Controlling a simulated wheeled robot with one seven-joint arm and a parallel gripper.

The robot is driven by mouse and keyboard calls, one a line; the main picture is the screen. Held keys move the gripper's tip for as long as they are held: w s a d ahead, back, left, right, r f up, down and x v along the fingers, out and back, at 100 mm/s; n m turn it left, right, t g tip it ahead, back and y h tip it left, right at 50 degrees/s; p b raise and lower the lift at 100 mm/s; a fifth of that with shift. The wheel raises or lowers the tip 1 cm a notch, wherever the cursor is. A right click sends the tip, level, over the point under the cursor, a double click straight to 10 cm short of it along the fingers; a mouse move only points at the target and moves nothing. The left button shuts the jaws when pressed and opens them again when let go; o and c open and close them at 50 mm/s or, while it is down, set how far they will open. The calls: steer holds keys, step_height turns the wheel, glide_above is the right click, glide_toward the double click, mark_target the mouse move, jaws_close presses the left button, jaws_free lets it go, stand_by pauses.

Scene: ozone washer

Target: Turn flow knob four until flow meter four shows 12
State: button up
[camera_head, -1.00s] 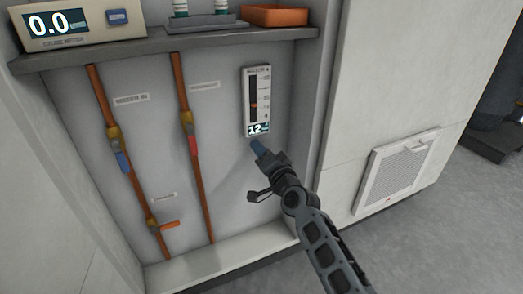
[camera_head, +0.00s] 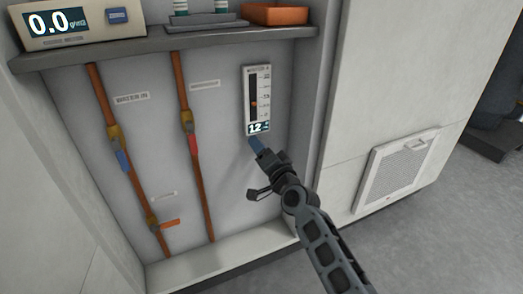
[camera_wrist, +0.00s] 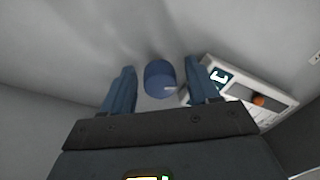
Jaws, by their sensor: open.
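The flow meter (camera_head: 257,95) is a white upright panel with a dark scale, an orange float and a small display that reads 12 in the head view. In the wrist view the flow meter (camera_wrist: 250,96) lies at the right. The blue round flow knob (camera_wrist: 159,79) sits between my fingers in the wrist view, with a pale mark on its face. My gripper (camera_head: 256,147) is just below the meter in the head view and hides the knob there. In the wrist view my gripper (camera_wrist: 158,90) is open, with a gap on each side of the knob.
Copper pipes with a blue-handled valve (camera_head: 122,159), a red-handled valve (camera_head: 193,145) and an orange lever (camera_head: 169,223) run down the panel at left. A grey shelf (camera_head: 160,43) crosses above, carrying an ozone monitor (camera_head: 90,20) reading 0.0 and an orange tray (camera_head: 277,15).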

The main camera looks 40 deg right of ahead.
steer(key=v, duration=0.7)
steer(key=shift+s, duration=0.4)
steer(key=shift+a, duration=0.1)
steer(key=s+a+f+n+g+y, duration=0.1)
steer(key=s+a+f+n, duration=0.2)
steer(key=s+a, duration=0.35)
steer(key=s+a+f+n+y, duration=0.1)
steer(key=s+a+f+n, duration=0.15)
steer(key=s, duration=0.75)
steer(key=s+a+r+n+g+y, duration=0.1)
steer(key=s+a+r+n, duration=0.25)
steer(key=s, duration=0.45)
steer(key=s+a+r+n+y, duration=0.1)
steer(key=s+a+r+n, duration=0.25)
steer(key=s, duration=0.45)
steer(key=s+a+r+n+g+y, duration=0.1)
steer(key=s+a+r+n, duration=0.2)
steer(key=s, duration=0.5)
step_height(320, 180, up, 28)
steer(key=m+p, duration=0.1)
steer(key=p, duration=2.7)
steer(key=shift+w+d, duration=0.15)
steer(key=shift+w, duration=0.15)
